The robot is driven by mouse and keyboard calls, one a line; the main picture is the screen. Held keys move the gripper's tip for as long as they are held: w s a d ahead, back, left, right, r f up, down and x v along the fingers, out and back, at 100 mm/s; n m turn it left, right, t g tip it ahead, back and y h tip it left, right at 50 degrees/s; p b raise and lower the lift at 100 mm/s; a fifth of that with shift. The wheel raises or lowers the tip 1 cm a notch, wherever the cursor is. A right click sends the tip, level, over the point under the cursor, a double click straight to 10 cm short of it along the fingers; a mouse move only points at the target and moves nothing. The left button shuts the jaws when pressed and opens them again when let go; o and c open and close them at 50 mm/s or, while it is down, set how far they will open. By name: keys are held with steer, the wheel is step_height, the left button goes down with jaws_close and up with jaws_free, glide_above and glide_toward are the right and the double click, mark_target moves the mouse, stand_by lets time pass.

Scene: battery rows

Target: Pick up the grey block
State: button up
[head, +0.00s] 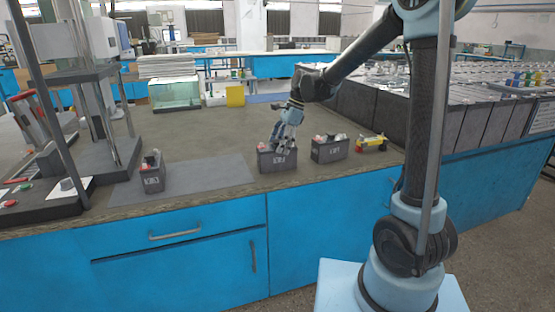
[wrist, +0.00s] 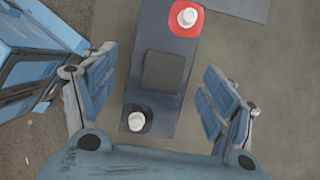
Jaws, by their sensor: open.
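A dark grey square block (wrist: 162,72) shows in the wrist view on top of a dark battery (wrist: 150,110), between a white terminal on a red patch (wrist: 187,18) and a white terminal on a black base (wrist: 136,121). In the head view, my gripper (head: 285,142) is over the middle battery (head: 277,162), and its fingers hide part of the battery's top. In the wrist view, my gripper (wrist: 160,75) is open, with one finger on each side of the battery and visible gaps to it. I cannot tell the exact height of the fingers.
Another battery (head: 328,151) stands close to the right, with a small yellow object (head: 371,145) beyond it. A third battery (head: 152,178) stands left on a grey mat (head: 210,180). A metal stand (head: 105,150) is farther left. The bench behind is mostly clear up to a glass tank (head: 175,93).

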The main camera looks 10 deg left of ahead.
mark_target(273, 157)
steer(key=shift+x, duration=3.2)
steer(key=shift+r, duration=0.1)
jaws_close()
